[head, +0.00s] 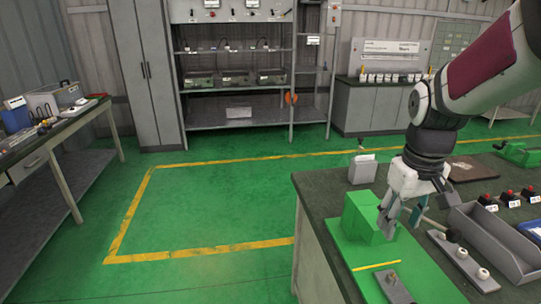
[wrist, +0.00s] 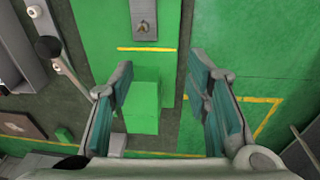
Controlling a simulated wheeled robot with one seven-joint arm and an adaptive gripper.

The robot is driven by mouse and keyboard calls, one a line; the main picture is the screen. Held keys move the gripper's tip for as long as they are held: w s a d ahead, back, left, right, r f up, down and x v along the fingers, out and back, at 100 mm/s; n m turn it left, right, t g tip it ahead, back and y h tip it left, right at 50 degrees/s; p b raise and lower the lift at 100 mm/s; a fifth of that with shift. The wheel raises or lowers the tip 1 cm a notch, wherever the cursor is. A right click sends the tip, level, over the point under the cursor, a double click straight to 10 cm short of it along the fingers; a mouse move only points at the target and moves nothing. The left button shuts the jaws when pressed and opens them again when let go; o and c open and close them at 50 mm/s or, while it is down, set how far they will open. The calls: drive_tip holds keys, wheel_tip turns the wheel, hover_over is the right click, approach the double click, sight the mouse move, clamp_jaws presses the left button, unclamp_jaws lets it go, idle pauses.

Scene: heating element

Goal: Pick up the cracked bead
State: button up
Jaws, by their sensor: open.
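My gripper (head: 402,218) is open and empty, pointing down over the workbench beside a green block (head: 362,215). In the wrist view my gripper (wrist: 160,72) has its fingers wide apart, with the green block (wrist: 143,100) showing between them, nearer the left finger. A grey strip (head: 462,262) to the right carries small pale beads, one of them a near bead (head: 483,273), and a dark round piece. A pale bead (wrist: 31,11) also shows at the upper left of the wrist view. No crack can be made out on any bead.
The block stands on a green mat (head: 345,250) with a yellow line and a small grey plate (head: 393,288). A grey trough (head: 493,240) lies right of the strip. Red buttons (head: 507,193) and a white box (head: 362,170) stand farther back. Open floor lies left of the bench.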

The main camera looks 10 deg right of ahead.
drive_tip(key=shift+g+y, duration=0.4)
drive_tip(key=shift+g, duration=0.2)
drive_tip(key=w+d+f, duration=0.1)
drive_tip(key=d+f, duration=0.1)
drive_tip(key=f, duration=0.3)
drive_tip(key=w+d+f, duration=0.1)
drive_tip(key=d+f, duration=0.1)
drive_tip(key=f, duration=0.3)
drive_tip(key=w+d+f, duration=0.1)
drive_tip(key=d+f, duration=0.1)
drive_tip(key=f, duration=0.3)
drive_tip(key=shift+a+f+b, duration=0.15)
drive_tip(key=shift+a+f, duration=0.05)
drive_tip(key=shift+f, duration=1.2)
drive_tip(key=shift+a+f+b, duration=0.15)
drive_tip(key=shift+f, duration=1.2)
drive_tip(key=c, duration=0.9)
